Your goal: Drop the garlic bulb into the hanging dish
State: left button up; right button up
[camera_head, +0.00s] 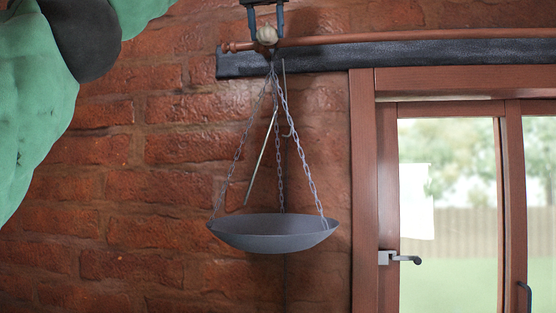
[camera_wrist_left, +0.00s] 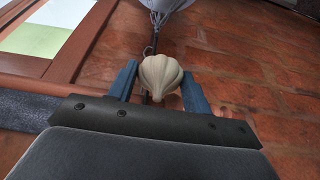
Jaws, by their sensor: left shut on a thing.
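The garlic bulb (camera_head: 267,35) is pale and ribbed. My left gripper (camera_head: 266,30) is shut on it at the top of the head view, above the hanging dish. In the left wrist view the garlic bulb (camera_wrist_left: 160,77) sits between the two blue fingers of the left gripper (camera_wrist_left: 160,88). The hanging dish (camera_head: 274,238) is a shallow grey bowl on several chains, well below the bulb. Part of the dish (camera_wrist_left: 165,4) shows at the top edge of the left wrist view. The inside of the dish is mostly hidden. My right gripper is not in view.
The chains (camera_head: 312,184) rise to a point just under the bulb. A thin rod (camera_head: 262,158) hangs slanted among them. A wooden bar (camera_head: 420,40) and a dark beam (camera_head: 440,57) run behind. A glazed door (camera_head: 450,200) stands right; brick wall (camera_head: 150,200) left.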

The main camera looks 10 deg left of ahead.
aim_at(263, 40)
pick_arm(q)
jog(key=shift+x, duration=1.05)
jog(key=shift+s+a+f, duration=0.15)
jog(key=shift+a+f, duration=0.3)
jog(key=shift+f, duration=0.2)
jog(key=shift+s+f, duration=0.25)
jog(key=shift+f, duration=0.05)
jog(key=shift+d+f, duration=0.2)
jog(key=shift+f, duration=0.3)
jog(key=shift+w+f, duration=0.2)
jog(key=shift+f, duration=0.1)
jog(key=shift+s, duration=0.1)
jog(key=o, duration=0.9)
jog(key=shift+s+r, duration=0.1)
jog(key=shift+s, duration=0.05)
jog(key=shift+o, duration=0.7)
